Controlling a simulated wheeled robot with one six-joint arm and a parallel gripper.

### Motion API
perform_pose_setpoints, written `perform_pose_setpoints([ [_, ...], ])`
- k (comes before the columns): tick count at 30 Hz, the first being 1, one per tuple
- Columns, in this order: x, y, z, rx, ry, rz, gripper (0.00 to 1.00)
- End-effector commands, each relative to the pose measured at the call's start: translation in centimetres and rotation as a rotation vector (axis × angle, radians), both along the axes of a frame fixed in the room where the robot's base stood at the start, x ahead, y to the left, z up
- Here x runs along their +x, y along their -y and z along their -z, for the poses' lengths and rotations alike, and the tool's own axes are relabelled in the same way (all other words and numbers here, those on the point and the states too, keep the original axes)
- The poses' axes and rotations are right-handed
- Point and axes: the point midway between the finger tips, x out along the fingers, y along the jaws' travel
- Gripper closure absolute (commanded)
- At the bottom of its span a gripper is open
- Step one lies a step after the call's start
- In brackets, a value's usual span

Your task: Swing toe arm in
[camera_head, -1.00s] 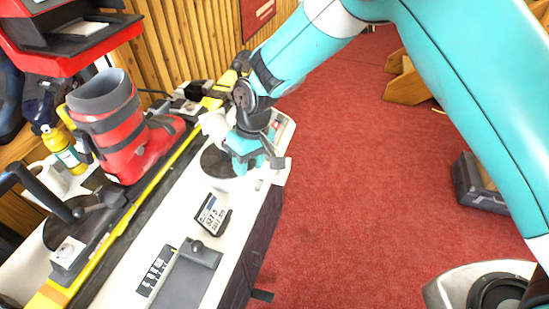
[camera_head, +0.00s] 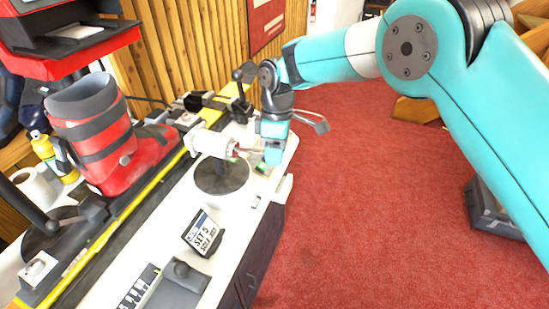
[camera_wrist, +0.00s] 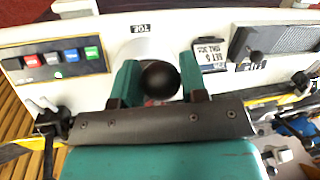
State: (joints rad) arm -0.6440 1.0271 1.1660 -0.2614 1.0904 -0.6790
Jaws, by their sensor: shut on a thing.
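My gripper (camera_head: 272,152) is at the bench's right edge in the head view. In the wrist view its teal fingers (camera_wrist: 159,85) stand on either side of a round black knob (camera_wrist: 159,79), and it is shut on this knob. The knob appears to be the toe arm's handle, but its link to the arm is hidden. A white cylinder (camera_head: 208,143) with a reddish end points toward my gripper, above a dark round disc (camera_head: 221,177).
A red boot (camera_head: 110,140) stands left of the yellow rail (camera_head: 118,207). A small display (camera_head: 203,234) and a grey plate with a knob (camera_head: 178,285) sit nearer on the bench. A button panel (camera_wrist: 55,60) shows in the wrist view. Red carpet (camera_head: 360,200) is open at right.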

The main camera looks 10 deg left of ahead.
Motion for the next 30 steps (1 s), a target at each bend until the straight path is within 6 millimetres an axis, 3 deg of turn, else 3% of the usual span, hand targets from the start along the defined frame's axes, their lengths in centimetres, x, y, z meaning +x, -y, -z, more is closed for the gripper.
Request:
perform_pose_setpoints([
  [15,0.64,0.11,-0.15,0.005,0.008,-0.01,1.0],
  [16,0.65,0.11,-0.15,0.005,0.009,-0.009,0.55],
  [18,0.64,0.1,-0.16,0.005,0.009,-0.01,0.39],
  [19,0.62,0.09,-0.14,0.005,0.008,-0.01,0.36],
  [30,0.64,0.01,-0.69,0.004,0.006,-0.011,0.36],
])
